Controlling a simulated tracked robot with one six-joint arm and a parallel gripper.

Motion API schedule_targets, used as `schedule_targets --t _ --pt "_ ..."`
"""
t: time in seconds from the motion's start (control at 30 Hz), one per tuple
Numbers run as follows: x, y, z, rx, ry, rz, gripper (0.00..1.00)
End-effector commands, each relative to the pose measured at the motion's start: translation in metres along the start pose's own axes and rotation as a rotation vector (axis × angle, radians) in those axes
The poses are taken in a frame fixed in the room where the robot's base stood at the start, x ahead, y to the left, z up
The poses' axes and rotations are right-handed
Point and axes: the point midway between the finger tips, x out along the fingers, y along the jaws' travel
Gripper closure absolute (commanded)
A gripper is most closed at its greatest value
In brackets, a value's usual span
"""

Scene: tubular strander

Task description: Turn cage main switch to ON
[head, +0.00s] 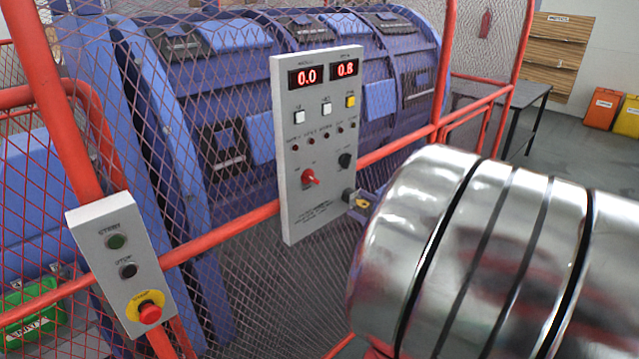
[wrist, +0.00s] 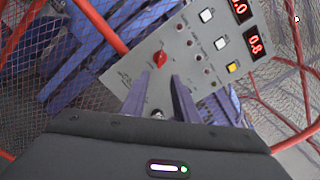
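A light grey control panel (head: 318,215) is mounted at the mesh fence. It bears a red rotary switch (head: 309,179), a black knob (head: 345,160) to its upper right and a dark round part (head: 348,195) lower down. The labels are too small to read, so I cannot tell the switch's set position. In the wrist view the red switch (wrist: 160,58) lies just beyond my fingertips. My gripper (wrist: 160,82) is open, with bare panel between its two fingers; a small dark and silver part shows deeper between them. In the head view my arm hides most of the gripper.
Two red displays (head: 326,73) read 0.0 and 0.8. White and yellow buttons and small lamps sit below them. A start/stop box (head: 121,265) with a red emergency button hangs at left. Red rails and mesh (head: 225,235) stand before the blue machine (head: 215,100).

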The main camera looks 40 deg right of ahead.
Motion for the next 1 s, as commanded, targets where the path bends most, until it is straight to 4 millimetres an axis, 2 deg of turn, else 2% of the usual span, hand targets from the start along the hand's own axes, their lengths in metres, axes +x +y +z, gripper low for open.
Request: schedule_targets --t 0.27,1.0 --pt "0.02 0.001 0.0 0.0 -0.002 0.002 0.73" --pt "0.102 0.0 -0.001 0.001 0.0 0.001 0.73"
